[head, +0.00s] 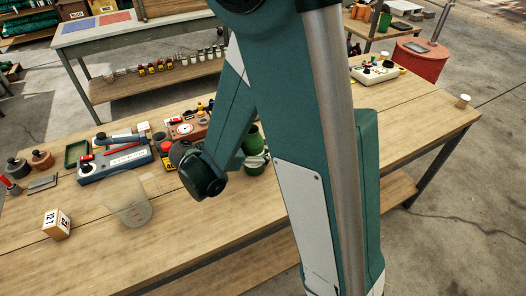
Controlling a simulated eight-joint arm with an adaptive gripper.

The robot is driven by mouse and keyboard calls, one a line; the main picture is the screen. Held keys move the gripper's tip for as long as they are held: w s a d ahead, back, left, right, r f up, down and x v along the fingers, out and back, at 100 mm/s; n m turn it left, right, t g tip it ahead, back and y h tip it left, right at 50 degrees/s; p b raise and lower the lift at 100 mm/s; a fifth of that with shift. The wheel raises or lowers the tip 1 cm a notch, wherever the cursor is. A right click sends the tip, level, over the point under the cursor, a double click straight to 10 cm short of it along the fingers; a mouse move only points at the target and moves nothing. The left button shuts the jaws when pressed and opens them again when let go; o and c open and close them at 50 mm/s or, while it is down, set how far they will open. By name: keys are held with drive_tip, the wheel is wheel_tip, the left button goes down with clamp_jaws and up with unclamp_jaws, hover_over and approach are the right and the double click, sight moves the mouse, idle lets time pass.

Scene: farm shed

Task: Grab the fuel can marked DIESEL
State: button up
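I cannot make out a fuel can marked DIESEL in the head view, and no such lettering is readable. Part of the workbench (205,237) behind my arm is hidden. Green rounded items (254,143) show partly beside my arm on the bench, too covered to identify. My arm crosses the middle of the view, with a dark joint low over the bench. My gripper does not show.
On the bench left are a clear measuring jug (130,204), a numbered wooden block (56,224), a blue-grey device (115,162) and a reddish gauge box (188,128). A cream device (375,73) and small cup (463,101) stand right. A red drum (418,62) stands behind.

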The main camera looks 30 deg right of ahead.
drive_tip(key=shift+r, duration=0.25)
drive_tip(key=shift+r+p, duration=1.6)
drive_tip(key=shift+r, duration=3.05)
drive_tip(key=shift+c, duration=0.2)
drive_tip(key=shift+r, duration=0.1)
